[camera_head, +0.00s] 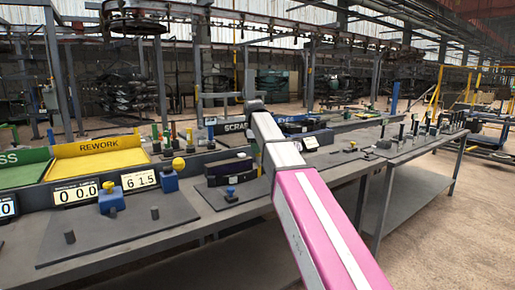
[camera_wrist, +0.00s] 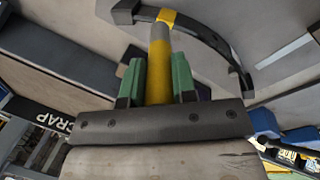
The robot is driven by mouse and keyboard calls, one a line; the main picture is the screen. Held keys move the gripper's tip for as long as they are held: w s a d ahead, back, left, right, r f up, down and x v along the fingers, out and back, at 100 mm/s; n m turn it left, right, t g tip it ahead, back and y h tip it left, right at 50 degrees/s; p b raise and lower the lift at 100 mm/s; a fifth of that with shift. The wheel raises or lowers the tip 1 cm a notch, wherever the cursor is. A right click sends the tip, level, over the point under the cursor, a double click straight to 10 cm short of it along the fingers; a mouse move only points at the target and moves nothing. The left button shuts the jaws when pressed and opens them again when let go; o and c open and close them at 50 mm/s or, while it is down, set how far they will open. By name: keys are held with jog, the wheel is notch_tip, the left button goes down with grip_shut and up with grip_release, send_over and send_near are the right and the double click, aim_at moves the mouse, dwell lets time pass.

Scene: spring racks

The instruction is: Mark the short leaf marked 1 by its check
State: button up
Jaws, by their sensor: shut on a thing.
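In the wrist view my gripper (camera_wrist: 158,80) has its green fingers shut on a paint stick (camera_wrist: 160,70), yellow below and grey above. No number is readable on the leaf. In the head view my pink and white arm reaches over the bench and hides the gripper.
A yellow REWORK bin (camera_head: 98,158) and a green bin (camera_head: 22,170) stand at the left, with a SCRAP bin behind the arm. Displays read 000 (camera_head: 76,193) and 615 (camera_head: 139,180). Blue blocks (camera_head: 111,200) stand near them. A bench with upright posts (camera_head: 430,130) is at right.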

jog(key=shift+r, duration=0.15)
jog(key=shift+w+d+v, duration=0.1)
jog(key=shift+w+v, duration=0.1)
jog(key=shift+v, duration=0.9)
jog(key=shift+w+d+v, duration=0.15)
jog(key=shift+w+v, duration=0.05)
jog(key=shift+v, duration=0.9)
jog(key=shift+w+d+v, duration=0.1)
jog(key=shift+w+v, duration=0.1)
jog(key=shift+v, duration=0.85)
jog(key=shift+r, duration=0.2)
